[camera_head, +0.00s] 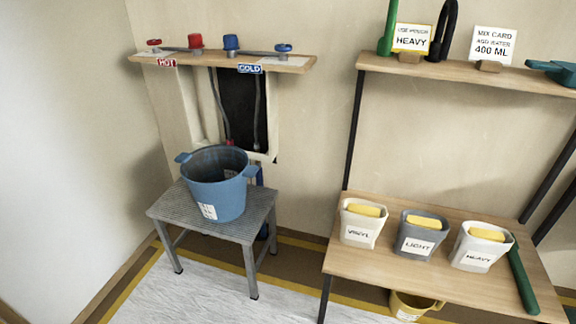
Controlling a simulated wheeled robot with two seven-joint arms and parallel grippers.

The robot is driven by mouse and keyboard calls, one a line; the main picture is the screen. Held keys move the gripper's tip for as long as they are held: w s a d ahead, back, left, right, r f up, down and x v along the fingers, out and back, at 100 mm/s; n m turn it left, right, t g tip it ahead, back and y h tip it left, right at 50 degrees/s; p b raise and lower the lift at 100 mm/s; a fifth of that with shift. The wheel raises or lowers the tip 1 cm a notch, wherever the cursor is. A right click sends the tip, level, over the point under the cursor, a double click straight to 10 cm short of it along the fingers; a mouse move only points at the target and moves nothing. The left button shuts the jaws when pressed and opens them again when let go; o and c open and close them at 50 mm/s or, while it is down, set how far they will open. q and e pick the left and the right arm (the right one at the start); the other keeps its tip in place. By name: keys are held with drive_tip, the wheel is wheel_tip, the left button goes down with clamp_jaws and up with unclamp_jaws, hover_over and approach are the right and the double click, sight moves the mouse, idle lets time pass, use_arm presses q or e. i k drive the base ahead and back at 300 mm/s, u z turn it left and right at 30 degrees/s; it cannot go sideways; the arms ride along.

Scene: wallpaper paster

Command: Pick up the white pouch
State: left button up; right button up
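Three labelled pouches with yellow tops stand upright in a row on the lower wooden shelf. The off-white pouch marked VINYL (361,229) is at the left. The grey pouch marked LIGHT (420,240) is in the middle. The white pouch marked HEAVY (480,251) is at the right. The two outer pouches are both pale, and the HEAVY one looks whitest. Neither of my grippers shows in the head view, and nothing touches the pouches.
A green rod (521,276) lies close right of the HEAVY pouch. The upper shelf (470,75) overhangs behind, carrying a "HEAVY" card (411,38) and a "400 ML" card (493,44). A blue bucket (217,184) stands on a grey stool (210,225) at left. A yellow bucket (410,307) sits below the shelf.

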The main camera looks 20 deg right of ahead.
sight(478, 245)
drive_tip(key=z, duration=2)
